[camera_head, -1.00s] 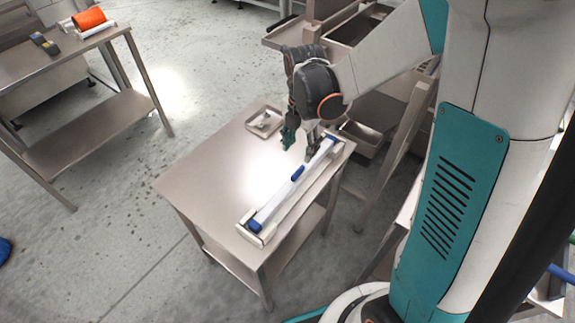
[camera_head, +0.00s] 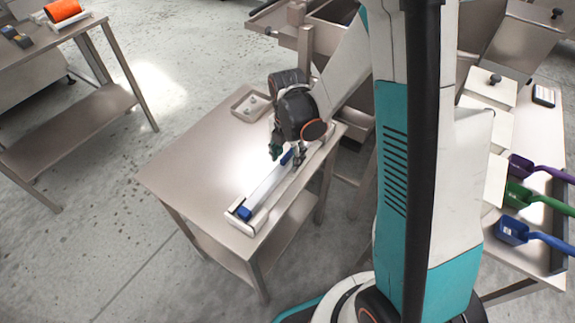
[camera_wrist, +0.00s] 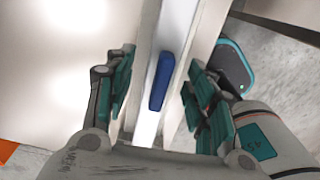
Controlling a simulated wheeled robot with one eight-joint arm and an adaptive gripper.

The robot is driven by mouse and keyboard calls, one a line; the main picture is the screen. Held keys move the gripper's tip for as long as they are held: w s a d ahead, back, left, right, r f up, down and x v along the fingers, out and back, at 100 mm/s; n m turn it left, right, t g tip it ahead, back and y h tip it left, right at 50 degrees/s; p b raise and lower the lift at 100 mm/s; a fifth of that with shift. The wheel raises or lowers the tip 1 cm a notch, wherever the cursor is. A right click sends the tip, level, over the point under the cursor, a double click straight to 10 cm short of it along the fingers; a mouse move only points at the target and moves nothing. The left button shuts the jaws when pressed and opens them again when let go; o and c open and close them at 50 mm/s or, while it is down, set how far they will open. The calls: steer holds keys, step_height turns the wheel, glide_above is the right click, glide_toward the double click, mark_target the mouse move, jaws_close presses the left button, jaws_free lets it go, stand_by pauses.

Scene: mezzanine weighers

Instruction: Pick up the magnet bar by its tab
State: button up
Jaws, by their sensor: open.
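The magnet bar (camera_head: 262,190) is a long pale bar with a blue end. It lies in a narrow white holder (camera_head: 268,208) along the right side of a steel table. Its blue tab (camera_wrist: 161,80) stands out on the bar's middle and shows partly in the head view (camera_head: 287,157). My gripper (camera_head: 286,154) is open at the tab. In the wrist view my gripper (camera_wrist: 160,90) has one finger on each side of the tab, with gaps on both sides. The bar's far end is hidden behind my arm in the head view.
A small metal tray (camera_head: 251,104) with something small in it sits at the table's back. The table's left half is clear. Purple, green and blue scoops (camera_head: 512,230) lie on a bench at right. Another steel table (camera_head: 60,45) stands at left.

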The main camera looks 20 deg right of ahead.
steer(key=shift+f, duration=0.35)
steer(key=shift+r, duration=0.1)
jaws_close()
